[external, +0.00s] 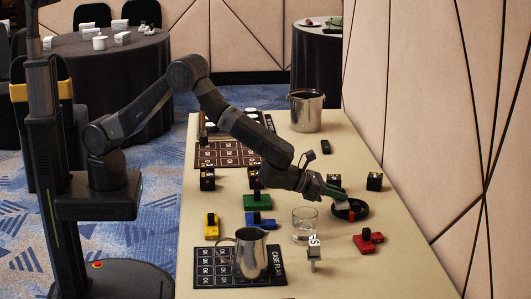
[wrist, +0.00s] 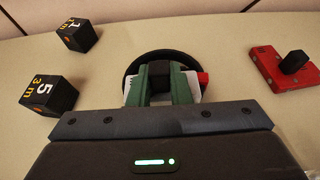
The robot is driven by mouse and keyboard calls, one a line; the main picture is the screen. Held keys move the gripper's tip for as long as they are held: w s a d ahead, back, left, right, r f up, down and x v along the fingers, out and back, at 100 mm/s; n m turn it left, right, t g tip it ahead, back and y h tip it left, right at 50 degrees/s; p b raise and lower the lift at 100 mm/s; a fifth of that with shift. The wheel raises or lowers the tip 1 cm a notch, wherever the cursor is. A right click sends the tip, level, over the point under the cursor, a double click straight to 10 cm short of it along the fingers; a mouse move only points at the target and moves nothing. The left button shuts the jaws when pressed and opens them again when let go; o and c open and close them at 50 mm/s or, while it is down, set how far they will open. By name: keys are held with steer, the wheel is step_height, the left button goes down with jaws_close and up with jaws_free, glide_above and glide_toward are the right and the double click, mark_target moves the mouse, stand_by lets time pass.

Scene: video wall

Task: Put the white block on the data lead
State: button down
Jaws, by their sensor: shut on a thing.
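The white block (wrist: 191,84) shows as white edges on both sides of my green fingers, most of it hidden behind them. My gripper (wrist: 161,88) is shut on its dark upright handle. The data lead appears as a black round coil (wrist: 137,68) just beyond and around the block, with a red piece at its right side. In the external view the coil (external: 360,210) lies on the table at the right, and my gripper (external: 338,199) is over its left part. I cannot tell whether the block touches the coil.
A red block with a black handle (external: 368,241) lies in front of the coil. A clear glass (external: 305,224) and a metal jug (external: 250,253) stand to the left. Dark number cubes (external: 374,181) stand behind. A small stand with a white card (external: 313,252) is at the front.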

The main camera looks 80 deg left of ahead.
steer(key=shift+f, duration=0.2)
steer(key=c, duration=1.3)
jaws_free()
steer(key=shift+c, duration=0.2)
steer(key=shift+r, duration=0.1)
steer(key=shift+r, duration=0.2)
steer(key=b+v, duration=0.1)
steer(key=v, duration=1.1)
steer(key=shift+b, duration=0.3)
steer(key=shift+f, duration=0.15)
